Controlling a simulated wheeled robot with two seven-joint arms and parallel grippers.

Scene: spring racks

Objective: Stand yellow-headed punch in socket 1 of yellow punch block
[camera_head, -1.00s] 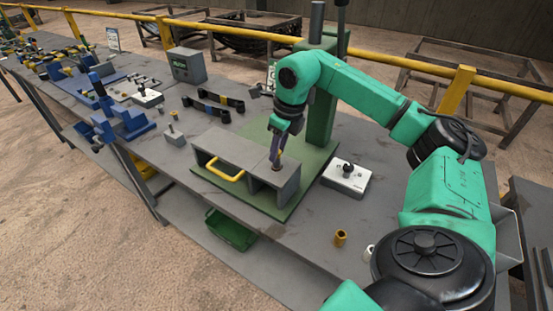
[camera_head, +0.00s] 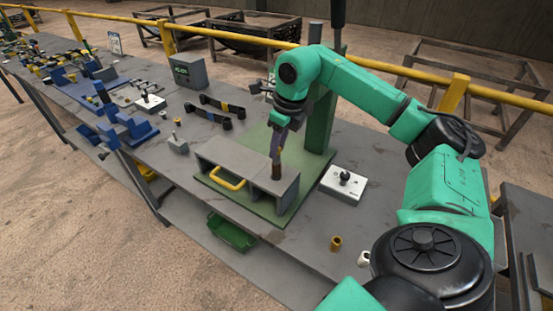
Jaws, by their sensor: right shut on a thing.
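My right gripper (camera_head: 277,158) points down over the right part of a grey bridge-shaped stand (camera_head: 225,155) with a yellow handle. It is shut on a small brown cylindrical piece (camera_head: 276,171), whose lower end is at or just above the stand's top; I cannot tell if they touch. No yellow head shows on this piece; the jaws hide its upper part. A small grey block (camera_head: 178,147) with an upright stem stands left of the stand, with a small yellow-topped piece (camera_head: 177,121) behind it. I cannot tell which thing is the yellow punch block. My left gripper is not in view.
The stand sits on a green base with a green column (camera_head: 321,122) behind. A white plate with a black knob (camera_head: 343,185) and a brass bushing (camera_head: 336,242) lie to the right. Banded dark bars (camera_head: 214,106) lie behind. A green bin (camera_head: 232,232) is below the front edge.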

